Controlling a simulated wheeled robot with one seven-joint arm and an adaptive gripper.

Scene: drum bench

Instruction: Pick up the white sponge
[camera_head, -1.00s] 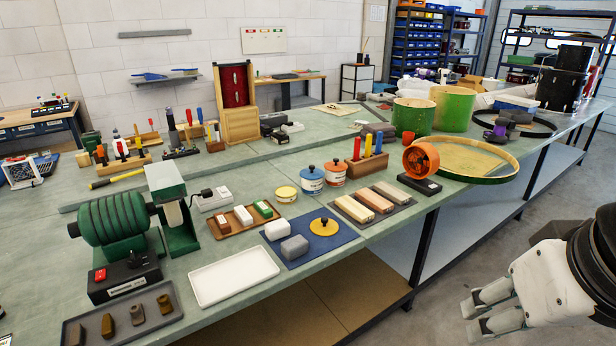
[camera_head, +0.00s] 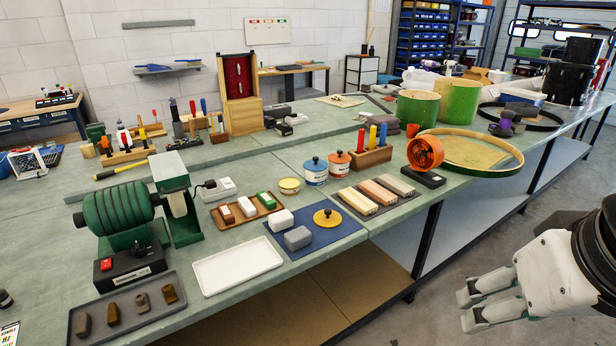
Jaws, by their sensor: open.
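The white sponge (camera_head: 281,220) is a small rounded white block. It lies on the blue mat (camera_head: 330,238) near the mat's back left corner. A grey block (camera_head: 298,238) sits just in front of it, and a yellow disc with a knob (camera_head: 327,217) lies to its right on the same mat. My gripper (camera_head: 468,309) is at the lower right, off the bench's front edge and well apart from the sponge. Its two fingers are apart with nothing between them.
A white tray (camera_head: 237,271) lies left of the mat, and a brown tray of small blocks (camera_head: 229,222) behind it. A green machine (camera_head: 120,215) stands at the left. Sanding blocks (camera_head: 377,193) and an orange fan (camera_head: 425,153) are to the right. The floor before the bench is clear.

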